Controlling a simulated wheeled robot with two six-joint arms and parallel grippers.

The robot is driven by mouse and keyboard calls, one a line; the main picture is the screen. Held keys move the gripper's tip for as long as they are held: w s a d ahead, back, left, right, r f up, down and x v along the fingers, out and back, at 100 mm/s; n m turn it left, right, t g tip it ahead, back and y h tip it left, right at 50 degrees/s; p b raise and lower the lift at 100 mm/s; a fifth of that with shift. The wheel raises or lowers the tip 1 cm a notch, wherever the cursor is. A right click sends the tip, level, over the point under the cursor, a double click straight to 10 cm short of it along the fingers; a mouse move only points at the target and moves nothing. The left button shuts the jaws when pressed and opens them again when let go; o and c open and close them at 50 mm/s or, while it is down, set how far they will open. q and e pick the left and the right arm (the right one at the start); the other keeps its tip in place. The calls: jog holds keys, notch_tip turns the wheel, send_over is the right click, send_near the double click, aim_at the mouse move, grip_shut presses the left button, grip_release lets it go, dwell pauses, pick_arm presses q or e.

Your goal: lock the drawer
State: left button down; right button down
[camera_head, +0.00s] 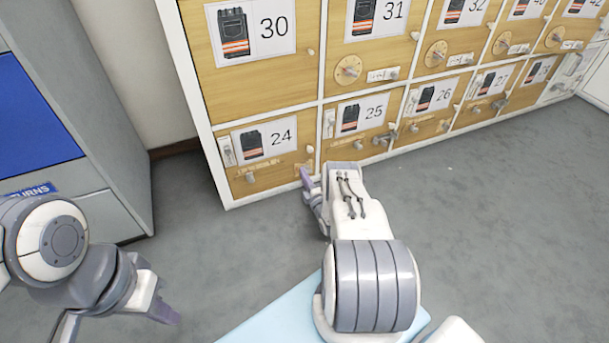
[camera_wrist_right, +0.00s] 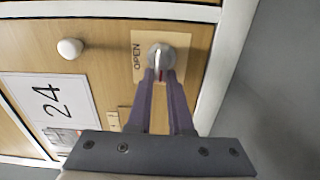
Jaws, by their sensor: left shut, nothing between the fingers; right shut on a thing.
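The front marked 24 (camera_head: 240,172) is in the bottom row of the wooden locker unit and looks flush with its frame. In the right wrist view, a round metal lock knob (camera_wrist_right: 166,52) sits on a tan plate (camera_wrist_right: 141,42) that reads OPEN. My right gripper (camera_wrist_right: 162,75) is shut on this lock knob, and its fingers partly cover it. In the head view my right gripper (camera_head: 306,180) is at the lower right corner of front 24. My left gripper (camera_head: 168,317) is shut and empty, low over the floor at the left.
A white round knob (camera_wrist_right: 70,48) sits beside the lock plate. More numbered fronts, such as 25 (camera_head: 352,140) and 30 (camera_head: 280,65), surround 24. A grey returns cabinet (camera_head: 110,150) stands at the left. The grey floor (camera_head: 500,230) is clear at the right.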

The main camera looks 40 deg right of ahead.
jog(key=shift+f+n, duration=0.1)
jog(key=shift+n, duration=0.2)
jog(key=shift+d, duration=0.1)
jog(key=c, duration=0.8)
grip_release()
jog(key=shift+s, duration=0.1)
jog(key=p+v, duration=0.5)
jog(key=v, duration=0.5)
jog(key=shift+s+p, duration=0.15)
jog(key=shift+p, duration=0.15)
